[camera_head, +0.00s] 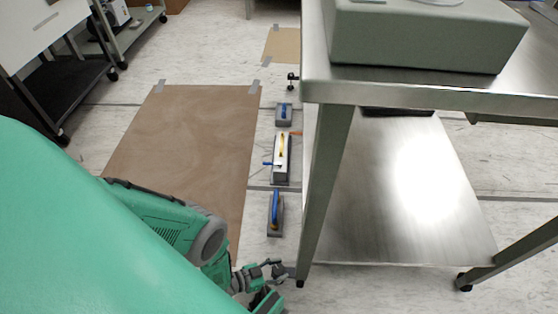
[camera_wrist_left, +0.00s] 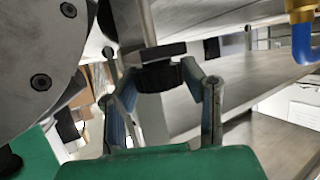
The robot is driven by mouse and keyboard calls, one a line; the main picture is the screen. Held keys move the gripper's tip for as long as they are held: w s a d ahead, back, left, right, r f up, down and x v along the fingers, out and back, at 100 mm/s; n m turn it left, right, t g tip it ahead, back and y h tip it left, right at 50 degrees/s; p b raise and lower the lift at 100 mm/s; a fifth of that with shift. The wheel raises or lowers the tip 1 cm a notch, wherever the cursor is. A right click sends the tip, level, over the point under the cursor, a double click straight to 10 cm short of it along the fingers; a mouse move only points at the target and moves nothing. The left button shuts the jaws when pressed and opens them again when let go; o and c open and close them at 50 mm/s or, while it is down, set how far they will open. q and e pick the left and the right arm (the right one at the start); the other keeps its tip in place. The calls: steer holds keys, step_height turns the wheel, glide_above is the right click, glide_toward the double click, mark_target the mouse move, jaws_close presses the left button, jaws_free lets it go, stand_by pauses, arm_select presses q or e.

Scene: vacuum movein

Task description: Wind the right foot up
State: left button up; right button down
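The steel table (camera_head: 405,95) stands at the right in the head view, on slim legs with small dark feet. My left gripper (camera_head: 272,280) is low by the floor, just left of the near-left table leg (camera_head: 326,180) and its foot (camera_head: 300,283). Another dark foot (camera_head: 464,283) shows at the near right. In the left wrist view a dark round foot (camera_wrist_left: 159,77) under a metal leg sits between the fingertips of my left gripper (camera_wrist_left: 160,72). The fingers are spread on either side of it; whether they touch it is unclear. My right gripper is out of view.
A grey box (camera_head: 425,40) rests on the table top, above a lower steel shelf (camera_head: 405,190). A brown mat (camera_head: 185,140) is taped to the floor. Between mat and table lie blue-handled tools, including a nearest one (camera_head: 275,213). A cart (camera_head: 60,75) stands far left.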

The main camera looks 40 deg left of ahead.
mark_target(278, 269)
arm_select(q)
steer(key=shift+o, duration=1.4)
steer(key=shift+s+a+r, duration=0.1)
steer(key=shift+r, duration=4.8)
